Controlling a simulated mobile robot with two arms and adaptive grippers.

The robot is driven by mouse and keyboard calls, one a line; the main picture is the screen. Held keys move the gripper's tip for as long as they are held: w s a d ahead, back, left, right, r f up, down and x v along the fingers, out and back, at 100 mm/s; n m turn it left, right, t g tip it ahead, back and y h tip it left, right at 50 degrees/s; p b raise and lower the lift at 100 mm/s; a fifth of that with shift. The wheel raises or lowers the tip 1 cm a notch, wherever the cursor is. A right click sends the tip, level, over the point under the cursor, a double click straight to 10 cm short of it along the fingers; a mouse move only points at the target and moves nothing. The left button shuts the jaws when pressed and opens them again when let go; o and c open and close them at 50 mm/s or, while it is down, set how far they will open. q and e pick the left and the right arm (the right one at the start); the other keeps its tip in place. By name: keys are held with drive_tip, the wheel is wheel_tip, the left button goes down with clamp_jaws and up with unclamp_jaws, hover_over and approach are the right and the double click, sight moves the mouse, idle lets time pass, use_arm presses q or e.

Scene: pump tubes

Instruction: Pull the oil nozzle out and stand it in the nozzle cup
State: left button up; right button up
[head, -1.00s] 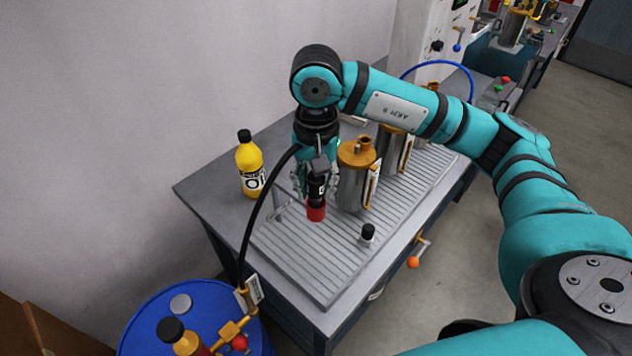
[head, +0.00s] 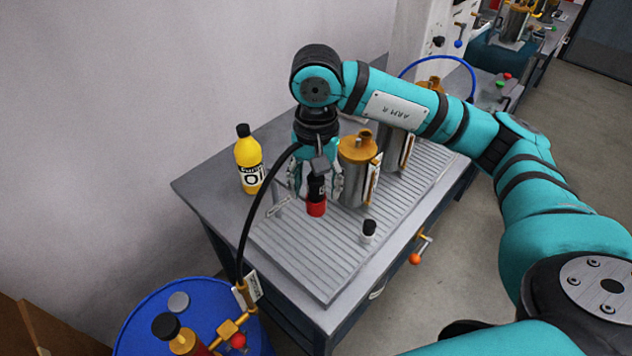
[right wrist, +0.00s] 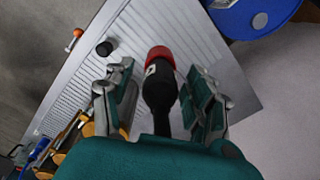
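The oil nozzle (head: 316,187) is black with a small light label and stands about upright on the ribbed tray. Its lower end is in a red cup-like piece (head: 316,208), which I take for the nozzle cup; how deep it sits is hidden. My right gripper (head: 316,193) reaches down around the nozzle, one finger on each side. In the right wrist view the nozzle (right wrist: 160,88) lies between the spread fingers with gaps on both sides, and the red cup (right wrist: 160,57) is beyond it. A black hose (head: 254,220) runs from the nozzle to the drum pump. My left gripper is out of view.
A yellow oil bottle (head: 248,160) stands left on the table. Metal canisters with brass lids (head: 358,147) stand close right of the gripper. A small black-capped container (head: 369,231) is on the tray's front. A blue drum (head: 145,315) with a pump stands at lower left.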

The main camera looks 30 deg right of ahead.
wheel_tip(320, 180, up, 12)
idle(0.7)
